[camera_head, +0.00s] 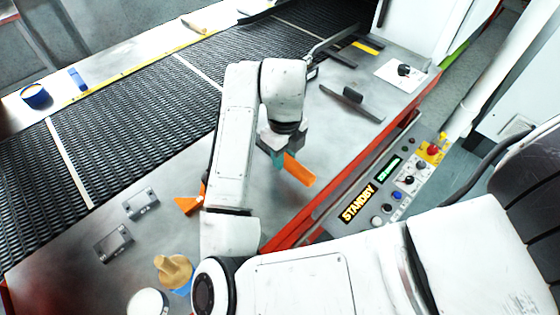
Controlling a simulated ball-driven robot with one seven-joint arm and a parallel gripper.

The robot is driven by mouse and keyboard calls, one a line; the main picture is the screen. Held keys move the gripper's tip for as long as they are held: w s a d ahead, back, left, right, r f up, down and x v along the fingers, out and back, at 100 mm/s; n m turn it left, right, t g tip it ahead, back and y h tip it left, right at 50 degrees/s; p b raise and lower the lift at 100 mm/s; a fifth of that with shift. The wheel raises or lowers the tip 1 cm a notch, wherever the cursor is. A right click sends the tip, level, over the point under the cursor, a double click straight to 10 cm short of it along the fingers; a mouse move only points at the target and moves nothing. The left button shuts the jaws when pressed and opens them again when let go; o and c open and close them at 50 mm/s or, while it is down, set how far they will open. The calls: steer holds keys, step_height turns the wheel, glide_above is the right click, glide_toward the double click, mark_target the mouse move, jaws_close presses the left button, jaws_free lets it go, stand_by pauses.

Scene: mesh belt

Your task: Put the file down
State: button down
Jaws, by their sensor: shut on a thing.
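My gripper (277,158) hangs from the wrist over the grey metal worktop, jaws pointing down. It is shut on the file (299,170), of which a flat orange part sticks out to the lower right of the jaws. The rest of the file is hidden by the jaws and my arm. I cannot tell whether the file touches the worktop (262,205) or hangs just above it.
An orange thing (188,204) lies partly behind my arm. A dark-handled tool (350,96) lies farther back. Two grey boxes (113,243), a tan object (173,269) and a white round object (147,302) stand front left. The mesh belt (150,105) runs behind. The control panel (385,190) borders the right.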

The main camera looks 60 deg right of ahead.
steer(key=shift+w+d+f, duration=0.1)
steer(key=shift+w+f, duration=0.5)
steer(key=shift+f, duration=1.6)
steer(key=shift+f, duration=0.15)
steer(key=c, duration=0.8)
jaws_free()
step_height(320, 180, up, 12)
steer(key=shift+r, duration=0.2)
